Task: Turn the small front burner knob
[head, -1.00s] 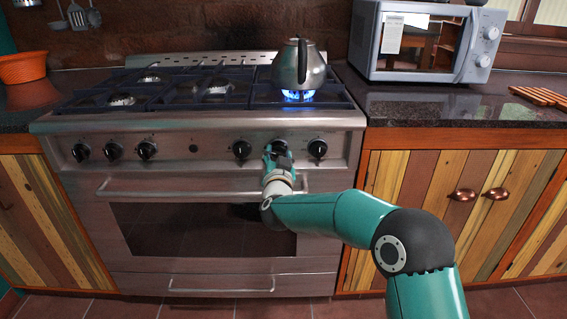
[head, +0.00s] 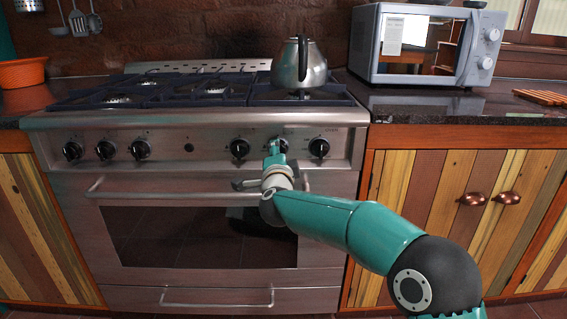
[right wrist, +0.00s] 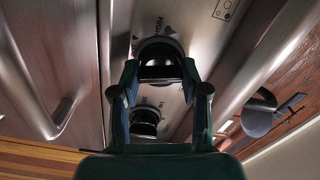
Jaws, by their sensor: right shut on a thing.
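The stove (head: 210,140) has a steel front panel with a row of black knobs. My right gripper (head: 277,148) is at the knob between two others on the right part of the panel, and covers most of it in the head view. In the right wrist view, that black knob (right wrist: 160,57) sits between the two fingertips of my right gripper (right wrist: 160,70), which is shut on it. Another knob (right wrist: 146,122) shows lower in that view. A steel kettle (head: 299,66) stands on the right burner, with no flame visible under it. My left gripper is out of view.
A neighbouring knob (head: 319,148) is close on the right, and another knob (head: 239,149) close on the left. The oven handle (head: 165,194) runs below the panel. A microwave (head: 425,45) stands on the dark counter at the right.

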